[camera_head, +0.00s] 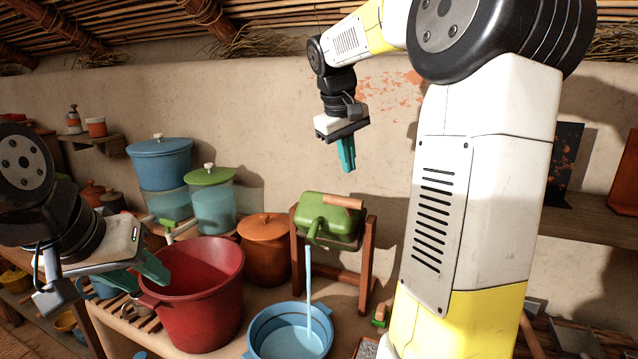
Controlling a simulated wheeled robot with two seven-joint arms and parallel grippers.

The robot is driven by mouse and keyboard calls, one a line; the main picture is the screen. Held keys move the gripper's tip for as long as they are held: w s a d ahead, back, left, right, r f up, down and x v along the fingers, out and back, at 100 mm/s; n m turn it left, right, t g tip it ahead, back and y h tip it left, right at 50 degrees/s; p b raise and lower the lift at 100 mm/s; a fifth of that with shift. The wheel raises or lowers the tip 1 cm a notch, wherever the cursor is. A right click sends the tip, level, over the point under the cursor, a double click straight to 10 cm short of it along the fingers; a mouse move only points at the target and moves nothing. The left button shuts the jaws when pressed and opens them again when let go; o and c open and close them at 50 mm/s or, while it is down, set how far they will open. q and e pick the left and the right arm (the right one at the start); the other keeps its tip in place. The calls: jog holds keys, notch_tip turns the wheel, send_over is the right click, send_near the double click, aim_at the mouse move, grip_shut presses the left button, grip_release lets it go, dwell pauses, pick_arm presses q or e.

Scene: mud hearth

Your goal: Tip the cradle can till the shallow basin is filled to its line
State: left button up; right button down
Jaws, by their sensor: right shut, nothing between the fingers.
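The green cradle can (330,215) hangs in a wooden cradle stand (365,275) and is tipped forward, with its spout pointing down. A thin pale-blue stream (308,280) runs from the spout into the shallow blue basin (258,325) below. The basin holds pale-blue water; I cannot tell its level against the darker band on its inner wall. My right gripper (347,155) is shut and empty, above and behind the can, not touching it. My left gripper (150,280) has its teal fingers apart at the left side of the red bucket (205,310); whether it touches the bucket is unclear.
An orange lidded pot (264,250) stands behind the red bucket. Blue-lidded (160,165) and green-lidded (211,200) dispensers stand at the back left. A small green-and-wood item (380,316) lies right of the basin. My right arm covers much of the right side.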

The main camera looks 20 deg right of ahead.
jog(key=w+a+r+m+g+y, duration=0.25)
jog(key=r+m, duration=0.35)
jog(key=m, duration=0.5)
send_over(330, 196)
jog(key=w+d, duration=0.2)
jog(key=w, duration=0.1)
notch_tip(330, 196, down, 8)
jog(key=shift+t+h, duration=0.25)
jog(key=shift+t, duration=0.1)
jog(key=shift+s+a+f, duration=0.2)
jog(key=shift+s+f, duration=0.05)
jog(key=shift+f, duration=0.35)
jog(key=shift+s+a+f, duration=0.2)
jog(key=shift+s+f, duration=0.1)
jog(key=shift+f, duration=0.3)
jog(key=shift+s+a+f, duration=0.2)
jog(key=shift+s+f, duration=0.05)
jog(key=shift+f, duration=0.35)
jog(key=shift+s+a+f, duration=0.45)
jog(key=shift+s+f, duration=0.05)
jog(key=shift+s, duration=0.1)
jog(key=shift+r, duration=0.1)
notch_tip(330, 196, up, 8)
jog(key=shift+s+a+f, duration=0.2)
jog(key=shift+s+a, duration=0.1)
jog(key=shift+s, duration=0.1)
